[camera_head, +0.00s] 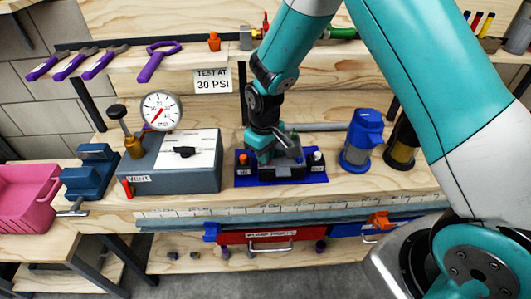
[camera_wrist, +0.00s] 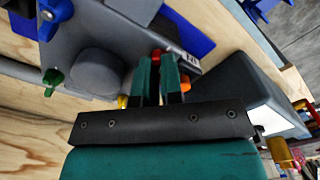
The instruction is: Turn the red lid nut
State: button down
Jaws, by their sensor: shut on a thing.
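The red lid nut (camera_wrist: 156,54) shows as a small red piece between the tips of my gripper's teal fingers in the wrist view. My gripper (camera_wrist: 157,66) is shut on it, and the fingers cover most of it. In the head view, my gripper (camera_head: 263,152) reaches down at the left part of a grey fixture (camera_head: 290,170) on a blue mat (camera_head: 318,179). The nut cannot be made out there, behind the gripper. An orange piece (camera_wrist: 185,82) is just right of the fingers in the wrist view, and a green one (camera_wrist: 52,78) is farther left.
A grey test box with a white top (camera_head: 190,150) and a pressure gauge (camera_head: 161,111) stands close on the left. A blue canister (camera_head: 362,142) and a black-and-yellow one (camera_head: 402,147) stand on the right. A pink bin (camera_head: 25,195) is far left.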

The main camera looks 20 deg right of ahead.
jog(key=m, duration=0.8)
jog(key=shift+m, duration=0.3)
dwell(0.3)
jog(key=c, duration=1.3)
grip_release()
jog(key=shift+o, duration=0.2)
notch_tip(320, 180, up, 17)
jog(key=b, duration=0.1)
jog(key=shift+r, duration=0.2)
